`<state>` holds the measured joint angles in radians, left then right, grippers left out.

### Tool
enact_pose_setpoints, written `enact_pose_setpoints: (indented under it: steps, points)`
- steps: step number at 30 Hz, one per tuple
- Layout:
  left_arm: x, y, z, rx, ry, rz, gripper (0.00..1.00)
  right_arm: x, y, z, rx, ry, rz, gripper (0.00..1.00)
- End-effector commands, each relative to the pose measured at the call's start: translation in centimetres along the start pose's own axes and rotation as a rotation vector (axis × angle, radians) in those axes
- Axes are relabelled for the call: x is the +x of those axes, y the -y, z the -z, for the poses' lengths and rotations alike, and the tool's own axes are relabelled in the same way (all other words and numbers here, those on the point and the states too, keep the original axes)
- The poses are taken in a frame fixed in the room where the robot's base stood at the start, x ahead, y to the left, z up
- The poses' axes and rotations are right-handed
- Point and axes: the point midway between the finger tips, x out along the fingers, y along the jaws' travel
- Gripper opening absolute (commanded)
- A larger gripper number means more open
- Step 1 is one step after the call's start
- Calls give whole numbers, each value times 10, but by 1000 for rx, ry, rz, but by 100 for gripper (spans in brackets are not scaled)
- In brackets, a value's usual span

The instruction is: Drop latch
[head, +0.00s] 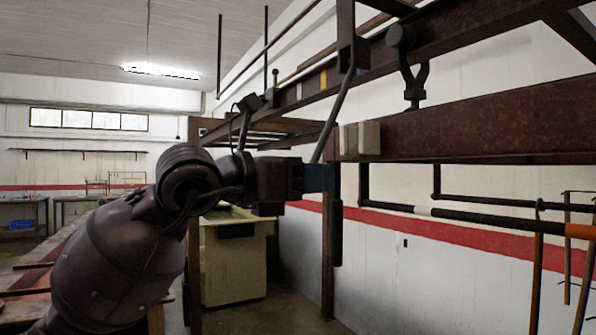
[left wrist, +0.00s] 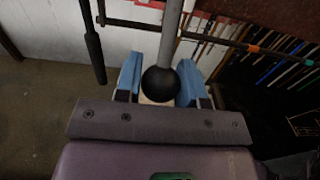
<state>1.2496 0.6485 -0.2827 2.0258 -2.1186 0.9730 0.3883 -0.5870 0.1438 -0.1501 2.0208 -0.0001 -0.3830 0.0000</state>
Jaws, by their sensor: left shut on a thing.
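A thin grey lever rod (head: 338,112) slants down from a dark bracket (head: 346,45) on the overhead rail. In the left wrist view the rod (left wrist: 171,35) ends in a black ball knob (left wrist: 161,84). My left gripper (head: 319,178) is at the rod's lower end. Its blue fingers (left wrist: 160,80) stand on either side of the knob and are shut on it. In the head view the fingers hide the knob. The latch's inner parts cannot be made out. My right gripper is not in view.
A rusty beam (head: 470,125) with pale blocks at its end lies right of the gripper. A black handle (head: 336,225) hangs just below the fingers. Black horizontal bars (head: 470,216) run along the right wall. A pale cabinet (head: 233,265) stands behind my arm.

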Motion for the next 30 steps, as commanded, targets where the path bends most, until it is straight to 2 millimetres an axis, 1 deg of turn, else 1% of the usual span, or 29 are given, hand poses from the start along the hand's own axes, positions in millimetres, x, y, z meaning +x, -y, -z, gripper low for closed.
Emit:
enact_pose_setpoints:
  steps: [2,8,21,30]
  points:
    - [5,0,3,-1,-2,0,23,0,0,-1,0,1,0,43]
    - [10,0,5,0,-2,-1,23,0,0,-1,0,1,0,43]
    - [41,0,14,0,-1,0,23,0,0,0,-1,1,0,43]
    - [55,0,16,0,-1,0,23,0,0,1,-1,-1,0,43]
